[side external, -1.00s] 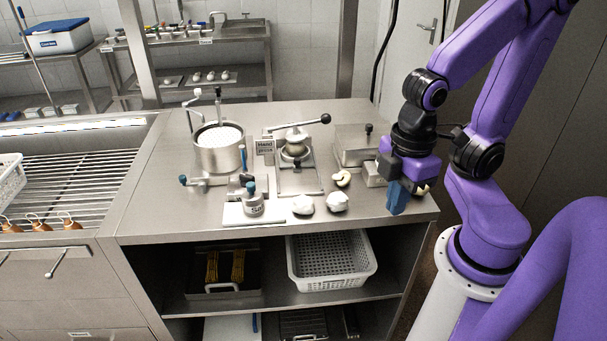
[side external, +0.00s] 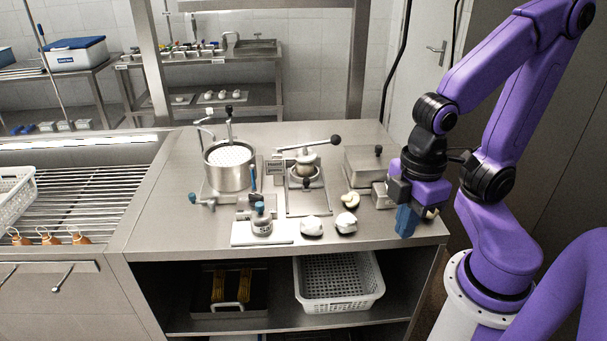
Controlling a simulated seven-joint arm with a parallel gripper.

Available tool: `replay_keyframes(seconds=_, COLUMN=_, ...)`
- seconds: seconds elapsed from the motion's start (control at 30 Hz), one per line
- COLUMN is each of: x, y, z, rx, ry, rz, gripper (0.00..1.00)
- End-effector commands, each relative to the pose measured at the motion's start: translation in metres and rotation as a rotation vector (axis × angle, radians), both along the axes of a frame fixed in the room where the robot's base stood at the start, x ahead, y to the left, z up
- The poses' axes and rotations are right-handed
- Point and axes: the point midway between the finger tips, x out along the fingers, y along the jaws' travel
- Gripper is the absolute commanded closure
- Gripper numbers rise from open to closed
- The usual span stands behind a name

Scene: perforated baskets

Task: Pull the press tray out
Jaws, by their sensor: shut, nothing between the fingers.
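The hand press (side external: 303,166), with a long black-knobbed lever, stands mid-counter behind a small sign. A flat metal tray or base plate (side external: 312,207) lies under it and reaches toward the front; I cannot tell whether this slides. My gripper (side external: 405,226) has blue fingers pointing down near the counter's front right corner. It is shut and empty, to the right of the press and apart from it. My gripper partly hides a small metal box and a pale piece beside it.
White dough-like lumps (side external: 346,223) lie between the press and my gripper. A lidded metal box (side external: 365,167) stands behind. A perforated pot (side external: 228,167) is left of the press. A white perforated basket (side external: 340,283) sits on the shelf below.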

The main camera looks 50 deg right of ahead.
Motion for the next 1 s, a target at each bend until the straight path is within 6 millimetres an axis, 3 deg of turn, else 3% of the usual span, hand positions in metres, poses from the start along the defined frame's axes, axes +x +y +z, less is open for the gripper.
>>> replay_keyframes(seconds=0.3, x=0.000, y=0.000, z=0.000, rx=0.000, ry=0.000, rz=0.000, gripper=1.00)
replay_keyframes(seconds=0.47, x=0.006, y=0.002, z=0.002, rx=0.000, ry=0.001, rz=-0.033, gripper=0.54)
replay_keyframes(seconds=0.53, x=0.015, y=0.005, z=0.004, rx=0.000, ry=0.002, rz=-0.088, gripper=0.54)
replay_keyframes(seconds=0.67, x=0.046, y=0.013, z=0.011, rx=0.002, ry=0.006, rz=-0.267, gripper=0.54)
replay_keyframes(seconds=0.8, x=0.090, y=0.018, z=0.020, rx=0.004, ry=0.010, rz=-0.504, gripper=0.54)
replay_keyframes(seconds=1.0, x=0.153, y=0.011, z=0.030, rx=0.009, ry=0.018, rz=-0.839, gripper=0.54)
